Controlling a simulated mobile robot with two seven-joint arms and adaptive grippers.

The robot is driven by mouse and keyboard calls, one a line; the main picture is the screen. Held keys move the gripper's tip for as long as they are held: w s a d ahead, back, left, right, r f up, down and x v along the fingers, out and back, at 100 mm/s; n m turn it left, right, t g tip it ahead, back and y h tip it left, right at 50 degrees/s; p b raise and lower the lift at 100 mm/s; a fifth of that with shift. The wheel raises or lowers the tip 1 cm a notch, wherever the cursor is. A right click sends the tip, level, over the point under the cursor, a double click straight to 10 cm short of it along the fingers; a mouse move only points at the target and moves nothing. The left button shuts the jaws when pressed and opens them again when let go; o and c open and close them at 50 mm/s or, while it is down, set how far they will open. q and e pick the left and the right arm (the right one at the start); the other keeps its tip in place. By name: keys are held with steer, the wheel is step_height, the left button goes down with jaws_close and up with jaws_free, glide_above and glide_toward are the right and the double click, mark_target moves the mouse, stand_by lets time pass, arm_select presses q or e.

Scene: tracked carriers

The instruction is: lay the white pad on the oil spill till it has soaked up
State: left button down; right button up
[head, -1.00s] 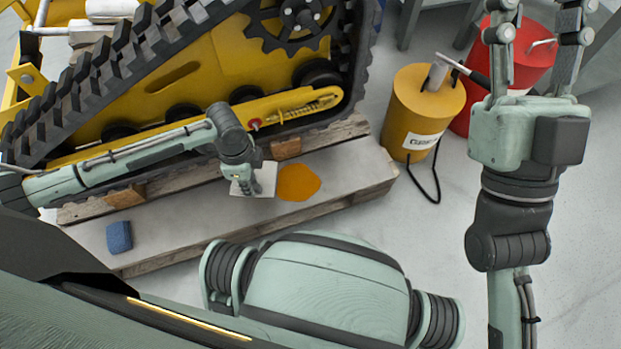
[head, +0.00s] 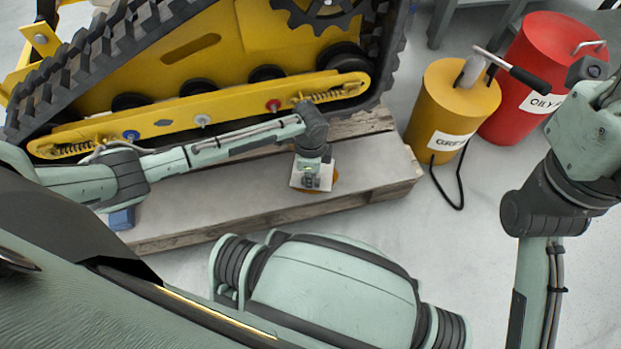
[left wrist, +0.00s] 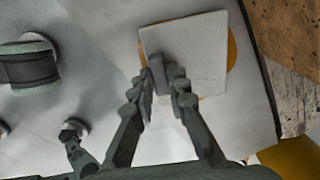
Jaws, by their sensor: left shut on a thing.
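The white pad (head: 298,181) is a thin square lying over the orange oil spill (head: 335,176) on the pale board beside the track. In the left wrist view the pad (left wrist: 200,50) covers most of the spill (left wrist: 232,52), whose orange edge shows at its right and top. My left gripper (head: 312,183) is over the pad, its fingers (left wrist: 166,84) shut on a small grey grip on the pad's top. Whether the pad presses fully flat is hard to tell. My right gripper (head: 606,92) is at the right edge, its fingers largely cut off.
The yellow tracked carrier (head: 200,60) stands behind the board (head: 230,205). A blue block (head: 121,218) lies on the board's left, partly behind my left arm. A yellow can (head: 450,105) and a red can (head: 535,60) stand at the right on grey floor.

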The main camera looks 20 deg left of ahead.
arm_select(q)
steer(key=shift+f, duration=0.15)
steer(key=c, duration=1.5)
jaws_free()
